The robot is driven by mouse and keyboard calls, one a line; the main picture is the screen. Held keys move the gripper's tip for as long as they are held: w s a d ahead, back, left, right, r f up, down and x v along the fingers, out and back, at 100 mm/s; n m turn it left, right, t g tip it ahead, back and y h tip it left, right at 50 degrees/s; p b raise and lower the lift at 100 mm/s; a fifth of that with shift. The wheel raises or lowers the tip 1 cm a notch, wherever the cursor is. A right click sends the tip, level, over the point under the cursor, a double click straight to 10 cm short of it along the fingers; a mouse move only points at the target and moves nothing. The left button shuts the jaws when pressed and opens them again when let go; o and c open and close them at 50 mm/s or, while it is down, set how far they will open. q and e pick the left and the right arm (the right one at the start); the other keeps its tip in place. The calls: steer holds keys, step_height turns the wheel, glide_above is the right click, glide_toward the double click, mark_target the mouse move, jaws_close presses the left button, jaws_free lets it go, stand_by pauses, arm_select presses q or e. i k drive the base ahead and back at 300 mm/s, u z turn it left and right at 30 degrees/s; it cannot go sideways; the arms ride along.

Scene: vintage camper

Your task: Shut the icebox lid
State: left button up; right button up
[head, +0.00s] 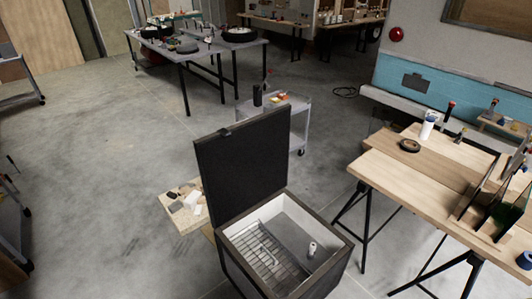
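The icebox (338,246) stands on the floor at the lower middle of the head view. It is a dark box with a white inner liner. Its dark lid (243,166) is open and stands nearly upright along the far left side of the box, with a small latch at its top edge. A wire rack (268,262) and a small white cylinder (312,249) are inside. Neither my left gripper nor my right gripper is in view.
A wooden trestle table (385,168) with several items stands close on the right. A low board with small items (183,205) is left of the lid. A grey cart (298,125) stands behind it. Concrete floor (100,150) is clear on the left.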

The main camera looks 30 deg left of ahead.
mark_target(242, 165)
steer(key=u, duration=2.4)
steer(key=i, duration=3.85)
steer(key=z, duration=4.55)
